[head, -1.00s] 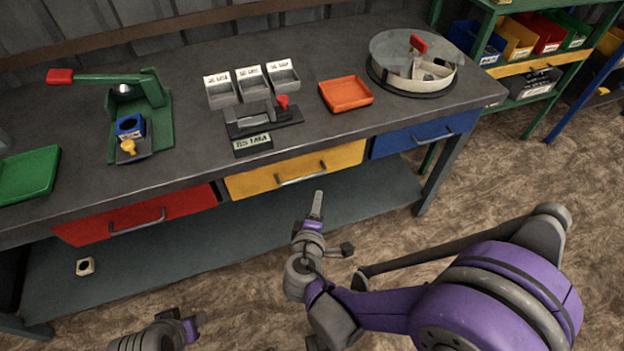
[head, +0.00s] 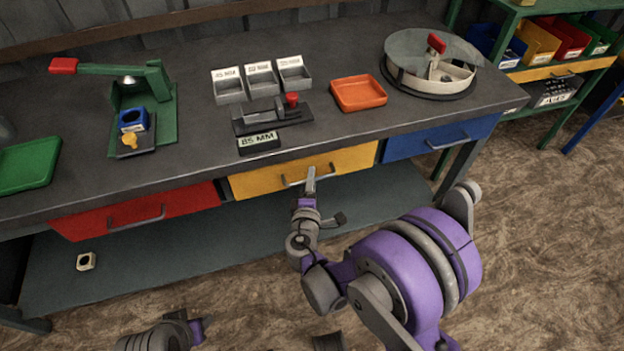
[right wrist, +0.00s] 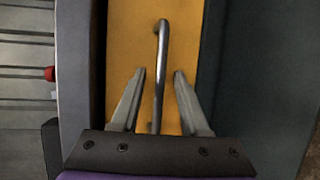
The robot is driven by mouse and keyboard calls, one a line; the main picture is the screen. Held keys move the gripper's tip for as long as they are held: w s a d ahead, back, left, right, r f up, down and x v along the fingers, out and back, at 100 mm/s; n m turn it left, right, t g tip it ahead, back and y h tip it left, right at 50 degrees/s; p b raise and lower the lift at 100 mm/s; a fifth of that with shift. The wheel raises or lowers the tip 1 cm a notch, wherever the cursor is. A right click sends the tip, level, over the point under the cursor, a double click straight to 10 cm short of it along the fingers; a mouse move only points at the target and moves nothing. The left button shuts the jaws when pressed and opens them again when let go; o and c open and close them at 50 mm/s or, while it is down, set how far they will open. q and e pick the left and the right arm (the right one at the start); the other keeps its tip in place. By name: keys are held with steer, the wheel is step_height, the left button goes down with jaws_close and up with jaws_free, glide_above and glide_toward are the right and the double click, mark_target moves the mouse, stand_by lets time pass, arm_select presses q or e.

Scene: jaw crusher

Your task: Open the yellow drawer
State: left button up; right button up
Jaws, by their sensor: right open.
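The yellow drawer (head: 352,160) is in the middle of the workbench front, and it looks shut. Its grey bar handle (head: 293,182) is partly behind my right gripper (head: 310,177) in the head view. In the right wrist view the handle (right wrist: 161,50) runs between the two spread fingers of my right gripper (right wrist: 158,76). The fingers are open, one on each side of the handle, with gaps showing. I cannot tell whether the tips are level with the bar in depth. My left gripper (head: 200,328) shows only in part at the bottom of the head view; its jaws are unclear.
A red drawer (head: 95,222) is to the left and a blue drawer (head: 410,144) to the right, both looking shut. A lower shelf (head: 245,240) lies under the drawers. The benchtop (head: 200,165) overhangs just above. Open floor lies in front.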

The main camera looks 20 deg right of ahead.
steer(key=shift+w+d+f, duration=0.1)
steer(key=shift+w, duration=0.2)
jaws_close()
stand_by(1.3)
